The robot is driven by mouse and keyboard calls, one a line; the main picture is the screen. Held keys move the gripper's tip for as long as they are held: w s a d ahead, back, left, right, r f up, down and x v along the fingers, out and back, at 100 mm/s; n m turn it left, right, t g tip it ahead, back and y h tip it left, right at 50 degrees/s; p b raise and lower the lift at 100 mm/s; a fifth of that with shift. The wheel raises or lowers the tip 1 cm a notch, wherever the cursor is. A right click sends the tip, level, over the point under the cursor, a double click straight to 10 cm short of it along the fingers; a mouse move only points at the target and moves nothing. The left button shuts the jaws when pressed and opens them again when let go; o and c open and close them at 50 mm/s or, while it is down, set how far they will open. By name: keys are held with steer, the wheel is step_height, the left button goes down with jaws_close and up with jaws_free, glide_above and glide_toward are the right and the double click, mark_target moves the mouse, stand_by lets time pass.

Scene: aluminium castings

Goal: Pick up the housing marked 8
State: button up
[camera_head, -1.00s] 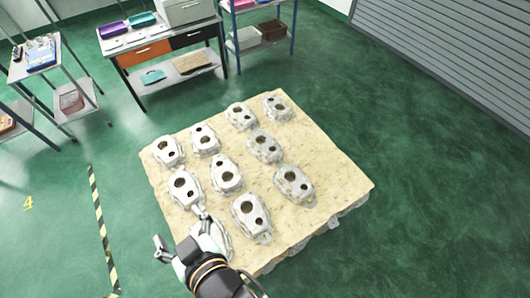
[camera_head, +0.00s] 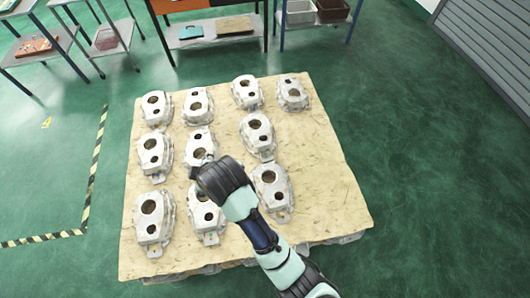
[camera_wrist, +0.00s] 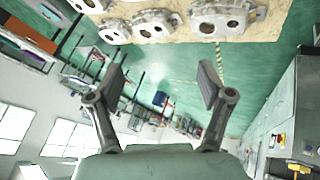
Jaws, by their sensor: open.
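Several grey cast housings stand in rough rows on a pale board, among them one at the back right (camera_head: 292,93), one at the left middle (camera_head: 154,155), one at the front left (camera_head: 154,219) and one right of my arm (camera_head: 272,190). No number is readable on any of them, so I cannot tell which is marked 8. My gripper's two fingers are spread and empty in the wrist view (camera_wrist: 163,82). In the head view my wrist covers part of the housings beneath it, and the fingers are hidden. A housing (camera_wrist: 220,14) shows at the top of the wrist view, apart from the fingers.
The pale board (camera_head: 330,200) is bare along its right side. Shelves and a workbench (camera_head: 215,38) stand behind it. Green floor (camera_head: 420,180) is clear to the right; a striped floor line (camera_head: 95,165) runs at the left.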

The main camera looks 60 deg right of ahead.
steer(key=s+d+f+n+g+b, duration=0.1)
steer(key=s+d+f+b, duration=0.1)
steer(key=d+f+b, duration=0.45)
steer(key=s+d+f+n+g+y+b, duration=0.1)
steer(key=s+d+f+g+b, duration=0.15)
steer(key=f, duration=0.75)
steer(key=s+d+f+n+b, duration=0.1)
steer(key=d+f+b, duration=0.45)
steer(key=f, duration=0.25)
steer(key=n+g+y+b, duration=0.2)
steer(key=b, duration=0.5)
glide_toward(274, 188)
steer(key=shift+w+d+f, duration=0.3)
steer(key=shift+w+d, duration=0.05)
steer(key=shift+d, duration=0.2)
steer(key=shift+s+d, duration=0.1)
steer(key=shift+s, duration=0.05)
steer(key=shift+a+f+b, duration=0.25)
steer(key=shift+f+b, duration=0.4)
steer(key=shift+f, duration=0.65)
steer(key=f+b, duration=0.2)
steer(key=f, duration=0.1)
steer(key=a+f+b, duration=0.1)
steer(key=f, duration=0.1)
steer(key=shift+w+a+f, duration=0.1)
steer(key=shift+w, duration=0.15)
steer(key=shift+c, duration=0.5)
jaws_close()
